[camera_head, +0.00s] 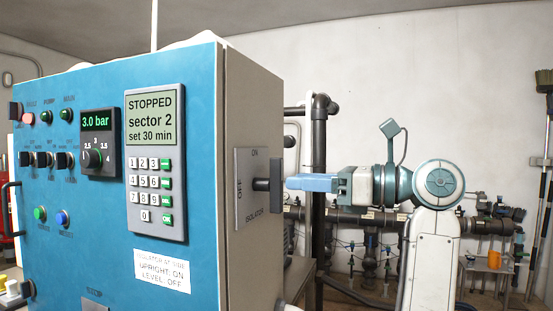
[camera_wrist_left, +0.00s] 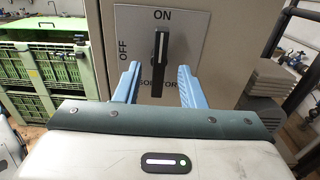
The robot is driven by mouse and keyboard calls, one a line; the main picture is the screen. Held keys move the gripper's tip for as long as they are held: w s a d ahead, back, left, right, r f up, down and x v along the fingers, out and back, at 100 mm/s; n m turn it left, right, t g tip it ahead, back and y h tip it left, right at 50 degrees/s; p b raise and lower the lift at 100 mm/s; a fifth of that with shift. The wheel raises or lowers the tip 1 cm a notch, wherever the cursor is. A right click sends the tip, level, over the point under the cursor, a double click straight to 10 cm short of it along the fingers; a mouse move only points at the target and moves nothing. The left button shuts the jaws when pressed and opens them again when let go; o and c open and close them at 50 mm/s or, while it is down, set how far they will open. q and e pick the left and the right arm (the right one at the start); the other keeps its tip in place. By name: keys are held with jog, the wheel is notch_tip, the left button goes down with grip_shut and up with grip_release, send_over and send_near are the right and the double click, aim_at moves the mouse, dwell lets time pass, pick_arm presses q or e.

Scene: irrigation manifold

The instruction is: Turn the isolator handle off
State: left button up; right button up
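The isolator handle (camera_head: 276,184) is a black bar on a grey plate (camera_head: 243,212) on the beige side of the blue cabinet. In the left wrist view the handle (camera_wrist_left: 159,58) stands upright, its upper end toward ON; OFF is at the plate's left. My left gripper (camera_head: 290,182) faces the handle with its blue fingertips right at its outer face. In the left wrist view its fingers (camera_wrist_left: 158,70) are apart, with the handle between them in the picture and a gap on each side. I cannot tell how deep they reach around it. My right gripper is out of view.
The cabinet front (camera_head: 80,220) has a keypad panel (camera_head: 157,165) reading STOPPED, and a label (camera_head: 162,271) saying upright is ON, level OFF. Dark pipes (camera_head: 319,150) stand behind my arm. Green crates (camera_wrist_left: 45,70) are at the left in the wrist view.

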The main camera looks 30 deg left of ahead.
aim_at(282, 180)
pick_arm(q)
jog(key=p+x, duration=0.2)
jog(key=x, duration=0.2)
jog(key=shift+s+a+r, duration=0.1)
jog(key=shift+s+a, duration=0.05)
jog(key=shift+a, duration=0.25)
jog(key=shift+s+a, duration=0.1)
jog(key=shift+a, duration=0.4)
jog(key=shift+d, duration=0.15)
